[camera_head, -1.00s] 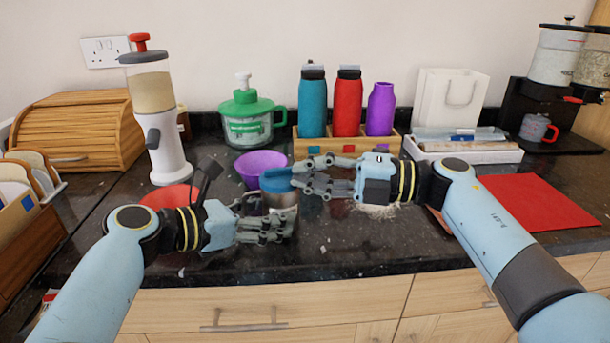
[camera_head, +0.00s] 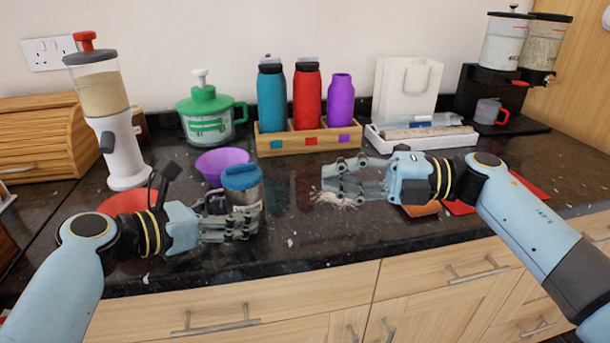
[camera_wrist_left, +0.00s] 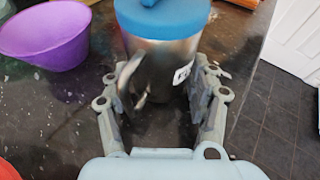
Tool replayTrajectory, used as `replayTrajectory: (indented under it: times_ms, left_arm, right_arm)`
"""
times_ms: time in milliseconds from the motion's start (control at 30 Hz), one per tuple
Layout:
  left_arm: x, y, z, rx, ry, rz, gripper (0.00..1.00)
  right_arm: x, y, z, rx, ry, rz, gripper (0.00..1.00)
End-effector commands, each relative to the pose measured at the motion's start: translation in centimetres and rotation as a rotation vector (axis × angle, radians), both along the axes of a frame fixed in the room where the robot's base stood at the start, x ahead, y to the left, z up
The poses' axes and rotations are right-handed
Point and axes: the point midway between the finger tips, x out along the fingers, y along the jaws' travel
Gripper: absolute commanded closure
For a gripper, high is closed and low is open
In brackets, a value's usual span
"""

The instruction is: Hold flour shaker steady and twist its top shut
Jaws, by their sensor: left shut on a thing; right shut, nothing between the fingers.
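The flour shaker (camera_head: 245,193) is a silver metal cup with a handle and a blue top (camera_head: 240,177). It stands upright near the counter's front, with the top seated on it; whether the top is tight I cannot tell. My left gripper (camera_head: 238,222) is shut on the shaker's body. In the left wrist view my left fingers (camera_wrist_left: 165,95) lie on both sides of the metal body (camera_wrist_left: 160,65), below the blue top (camera_wrist_left: 160,18). My right gripper (camera_head: 340,182) is shut and empty, apart from the shaker to its right, over spilled flour (camera_head: 336,200).
A purple bowl (camera_head: 221,162) sits just behind the shaker, also in the left wrist view (camera_wrist_left: 45,35). A red plate (camera_head: 125,203) is at left. A wooden rack (camera_head: 272,142) with bottles and a green-lidded container (camera_head: 207,115) stand behind. An orange-brown item (camera_head: 422,209) lies under my right wrist.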

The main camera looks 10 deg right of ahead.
Motion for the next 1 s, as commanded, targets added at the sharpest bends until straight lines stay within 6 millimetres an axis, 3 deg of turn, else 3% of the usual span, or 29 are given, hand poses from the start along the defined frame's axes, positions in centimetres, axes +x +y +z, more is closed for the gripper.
replayTrajectory:
  times_ms: [367, 400, 600, 867, 1000]
  left_arm:
    - [0.0, 0.0, -0.1, 0.001, 0.002, 0.000, 0.58]
    - [0.0, 0.0, -0.1, 0.001, 0.002, 0.000, 0.38]
    - [0.0, 0.0, -0.1, 0.001, 0.001, 0.000, 0.13]
    - [0.0, 0.1, 0.0, 0.001, 0.001, 0.000, 0.13]
    - [-0.6, 1.0, 0.3, 0.004, -0.002, 0.001, 0.13]
  right_arm:
    - [-0.1, -1.0, 0.0, 0.001, 0.000, 0.000, 1.00]
    - [-0.1, -1.0, 0.0, 0.001, 0.000, 0.000, 1.00]
    - [-0.1, -1.0, 0.0, 0.001, 0.000, 0.000, 1.00]
    - [-0.1, -1.0, 0.0, 0.001, 0.000, 0.000, 1.00]
    - [-0.1, -1.0, 0.0, 0.001, 0.000, 0.000, 1.00]
